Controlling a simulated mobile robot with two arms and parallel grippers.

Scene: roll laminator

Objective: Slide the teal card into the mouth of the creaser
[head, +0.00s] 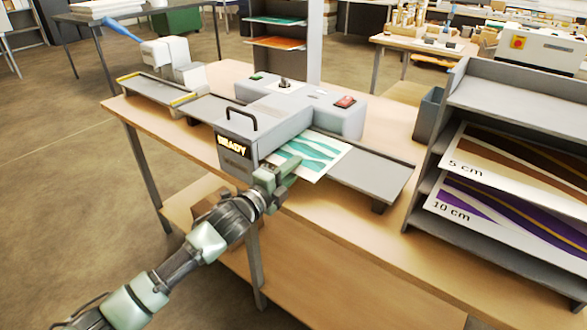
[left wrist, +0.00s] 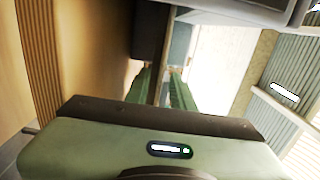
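The teal card (head: 312,153), white with wavy teal bands, lies on the grey feed table to the right of the creaser (head: 240,140). Its left end is at the creaser's body; whether it is inside the mouth is hidden. The creaser is a grey machine with a black handle and a lit READY display. My left gripper (head: 283,172) is at the card's near left edge, close to the creaser's front. My right gripper is out of view.
The feed table (head: 368,172) runs right along the wooden bench (head: 310,225). A grey rack (head: 510,150) with cards labelled 5 cm and 10 cm stands at the right. A lever device (head: 170,60) with a blue handle is at the left. A bin (head: 428,112) stands behind.

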